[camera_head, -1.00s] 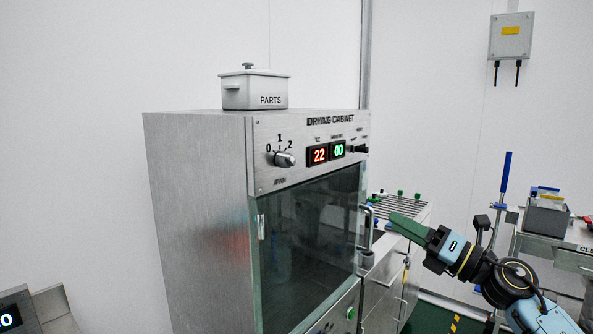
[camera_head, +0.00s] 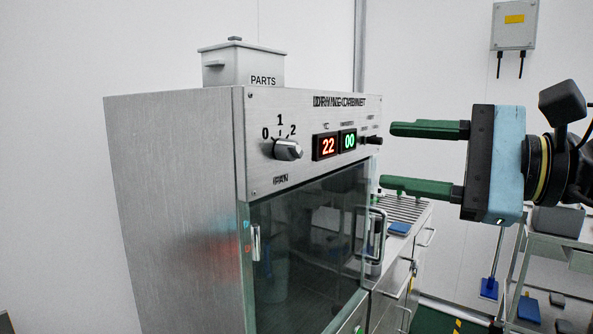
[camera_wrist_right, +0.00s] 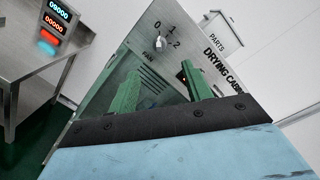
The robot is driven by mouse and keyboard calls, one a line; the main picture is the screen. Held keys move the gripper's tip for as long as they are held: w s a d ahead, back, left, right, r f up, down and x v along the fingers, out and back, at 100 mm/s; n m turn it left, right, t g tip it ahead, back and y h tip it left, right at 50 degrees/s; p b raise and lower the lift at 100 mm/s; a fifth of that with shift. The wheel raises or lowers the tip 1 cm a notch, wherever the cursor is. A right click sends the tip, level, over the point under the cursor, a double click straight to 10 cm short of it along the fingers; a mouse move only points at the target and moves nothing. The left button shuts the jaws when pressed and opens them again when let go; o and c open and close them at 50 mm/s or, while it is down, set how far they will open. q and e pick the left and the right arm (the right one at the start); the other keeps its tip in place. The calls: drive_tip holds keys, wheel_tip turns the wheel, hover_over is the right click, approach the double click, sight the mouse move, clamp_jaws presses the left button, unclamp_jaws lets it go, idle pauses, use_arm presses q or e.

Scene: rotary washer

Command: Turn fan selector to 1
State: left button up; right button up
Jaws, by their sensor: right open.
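The fan selector (camera_head: 287,149) is a metal knob on the upper left of the drying cabinet's front panel (camera_head: 300,170), with marks 0, 1 and 2 above it. The knob's exact setting is hard to tell. It also shows in the right wrist view (camera_wrist_right: 160,43), beyond the fingers. My right gripper (camera_head: 388,157) has green fingers spread apart and empty. It is to the right of the knob, pointing left, and apart from the panel. In the wrist view the open fingers (camera_wrist_right: 160,88) face the panel. My left gripper is not in view.
Displays reading 22 and 00 (camera_head: 335,145) and a small black knob (camera_head: 375,141) lie right of the selector. A PARTS box (camera_head: 243,66) stands on the cabinet. The door handle (camera_head: 378,235) sticks out below. A cart (camera_head: 560,250) stands at the right.

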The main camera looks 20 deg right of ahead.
drive_tip(key=w, duration=0.1)
drive_tip(key=p, duration=0.3)
approach(300, 151)
drive_tip(key=x, duration=0.3)
drive_tip(key=p+x, duration=0.1)
drive_tip(key=x, duration=0.4)
drive_tip(key=shift+w+a+r, duration=0.1)
drive_tip(key=shift+w+a, duration=0.15)
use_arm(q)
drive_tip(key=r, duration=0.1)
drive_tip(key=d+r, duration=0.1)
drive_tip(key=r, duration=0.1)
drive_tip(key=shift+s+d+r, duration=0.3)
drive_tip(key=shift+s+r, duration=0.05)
use_arm(e)
drive_tip(key=shift+w+a, duration=0.25)
drive_tip(key=shift+w, duration=0.05)
drive_tip(key=c, duration=1)
